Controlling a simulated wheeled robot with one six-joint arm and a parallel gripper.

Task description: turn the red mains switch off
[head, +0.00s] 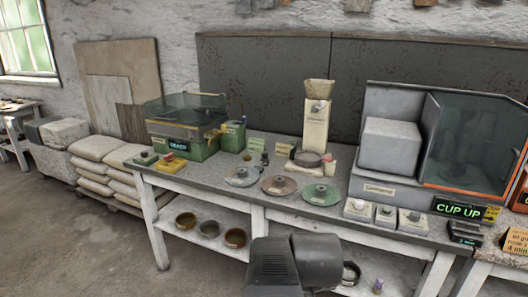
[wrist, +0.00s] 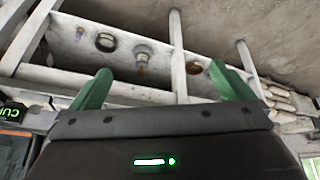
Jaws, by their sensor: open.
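A small yellow box with a red part on top (head: 173,161) sits at the left front of the bench, in front of the green machine (head: 190,130) with a lit "READY" display. It may be the red mains switch; it is too small to tell its position. My gripper (wrist: 162,84) shows in the wrist view with its two green fingers wide apart and nothing between them. It faces the bench's lower shelf, seen upside down, away from the yellow box. In the head view only my dark arm shows at the bottom; the fingers are hidden.
The bench (head: 225,197) carries three discs, a cream grinder (head: 316,125) and a glass-fronted cabinet (head: 470,145) at right, beside a "CUP UP" sign (head: 459,209). Bowls stand on the lower shelf (head: 205,215). Sacks (head: 98,148) are stacked at left. Floor at front left is clear.

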